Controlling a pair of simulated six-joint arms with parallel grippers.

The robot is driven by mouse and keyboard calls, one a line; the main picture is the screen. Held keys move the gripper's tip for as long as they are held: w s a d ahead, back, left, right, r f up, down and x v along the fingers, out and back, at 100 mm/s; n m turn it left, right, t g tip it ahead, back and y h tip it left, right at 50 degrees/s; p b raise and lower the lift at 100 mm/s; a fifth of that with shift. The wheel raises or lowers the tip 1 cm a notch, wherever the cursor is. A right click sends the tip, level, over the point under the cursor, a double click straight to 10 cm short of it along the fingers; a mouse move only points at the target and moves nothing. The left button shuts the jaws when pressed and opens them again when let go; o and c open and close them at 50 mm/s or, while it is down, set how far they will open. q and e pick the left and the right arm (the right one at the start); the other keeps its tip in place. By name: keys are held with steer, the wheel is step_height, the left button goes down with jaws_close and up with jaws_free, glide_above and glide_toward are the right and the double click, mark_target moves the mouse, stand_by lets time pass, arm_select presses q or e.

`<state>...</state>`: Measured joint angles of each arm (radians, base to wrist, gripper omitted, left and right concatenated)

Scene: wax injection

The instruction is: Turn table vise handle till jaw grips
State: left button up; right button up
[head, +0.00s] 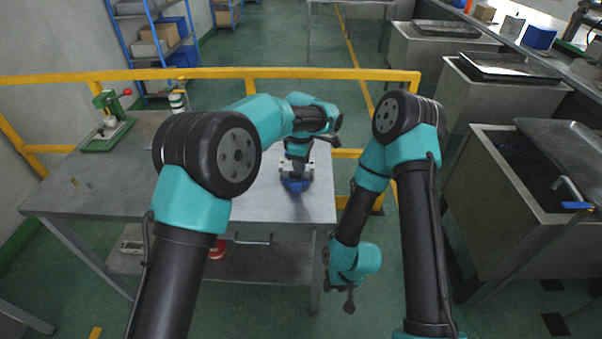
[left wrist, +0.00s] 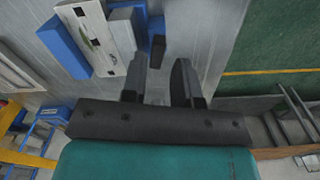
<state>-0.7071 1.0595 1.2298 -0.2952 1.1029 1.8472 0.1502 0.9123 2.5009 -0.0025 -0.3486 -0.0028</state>
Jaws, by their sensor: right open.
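The table vise (head: 296,184), blue with a grey metal body, sits near the right edge of the metal table. It also shows at the upper left in the left wrist view (left wrist: 100,42). My left gripper (head: 297,170) is above the vise and hides part of it. In the left wrist view my left gripper (left wrist: 163,68) is open, its fingers apart. A small dark piece (left wrist: 157,48), perhaps the vise handle, shows just beyond the fingertips; I cannot tell whether a finger touches it. My right gripper (head: 349,303) is open and empty, hanging low beside the table.
The metal table (head: 245,205) has free room left of the vise. A green press (head: 108,130) with a red knob stands at its back left. A yellow rail (head: 210,74) runs behind. Grey sinks (head: 500,190) stand on the right.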

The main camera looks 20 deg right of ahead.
mark_target(301, 174)
arm_select(q)
steer(key=shift+f, duration=2.35)
jaws_close()
